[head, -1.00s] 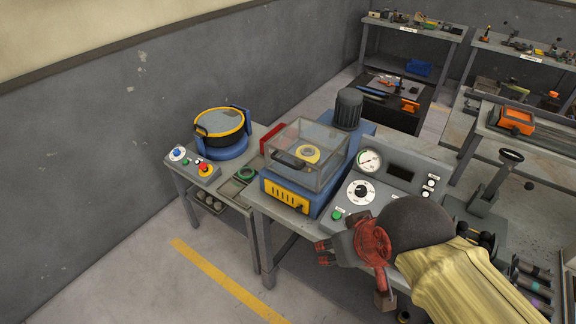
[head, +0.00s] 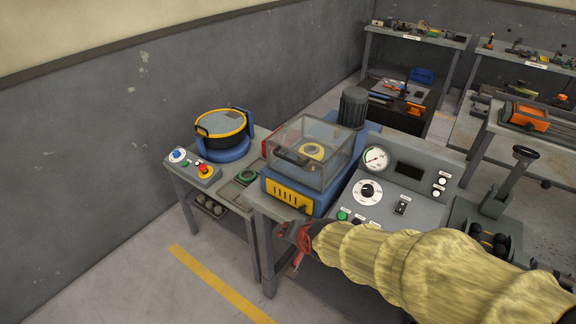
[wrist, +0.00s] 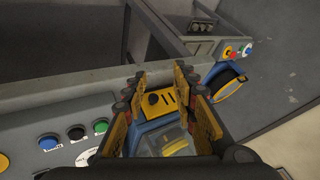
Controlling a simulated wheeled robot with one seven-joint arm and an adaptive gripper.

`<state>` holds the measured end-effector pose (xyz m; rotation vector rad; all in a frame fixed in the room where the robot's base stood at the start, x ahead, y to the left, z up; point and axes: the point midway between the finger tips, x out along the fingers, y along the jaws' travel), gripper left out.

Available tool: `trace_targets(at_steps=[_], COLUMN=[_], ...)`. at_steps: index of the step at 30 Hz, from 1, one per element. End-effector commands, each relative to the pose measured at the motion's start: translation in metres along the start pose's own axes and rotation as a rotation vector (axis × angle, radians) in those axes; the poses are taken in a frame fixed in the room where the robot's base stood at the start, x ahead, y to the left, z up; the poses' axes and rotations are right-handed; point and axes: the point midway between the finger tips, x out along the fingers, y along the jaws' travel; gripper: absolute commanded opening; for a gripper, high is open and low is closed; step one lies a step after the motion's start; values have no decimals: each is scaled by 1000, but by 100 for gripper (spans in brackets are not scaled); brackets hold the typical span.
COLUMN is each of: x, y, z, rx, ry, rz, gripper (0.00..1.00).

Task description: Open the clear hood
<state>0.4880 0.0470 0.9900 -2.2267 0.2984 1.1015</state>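The clear hood (head: 325,148) is a see-through box, shut down over a blue machine base (head: 325,203) with a yellow slotted front panel (head: 287,196). A black handle (head: 291,158) is on the hood's front, and a yellow ring (head: 313,150) shows inside. My gripper (head: 284,231) is in front of and below the hood, by the bench's front edge, apart from the handle. In the wrist view my gripper (wrist: 161,78) is open with nothing between its fingers. The yellow panel (wrist: 158,104) shows between them, with part of the hood (wrist: 172,142) below.
A control panel (head: 395,190) with dials and buttons stands right of the machine. A grey motor (head: 352,108) rises behind the hood. A round blue-and-yellow pot (head: 221,127) and a button box (head: 192,168) are on the left table. The floor in front is clear.

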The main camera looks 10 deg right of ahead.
Motion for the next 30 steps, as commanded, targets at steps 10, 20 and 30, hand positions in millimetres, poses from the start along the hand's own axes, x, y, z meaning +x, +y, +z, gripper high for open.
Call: trace_targets(at_steps=[10,20,30], x=[18,-12,21], y=[-62,-83,-97], z=[-115,-154,-180], rx=[723,991,993], ry=[373,414,413], rz=[-452,-682,-681], gripper=[28,28,28])
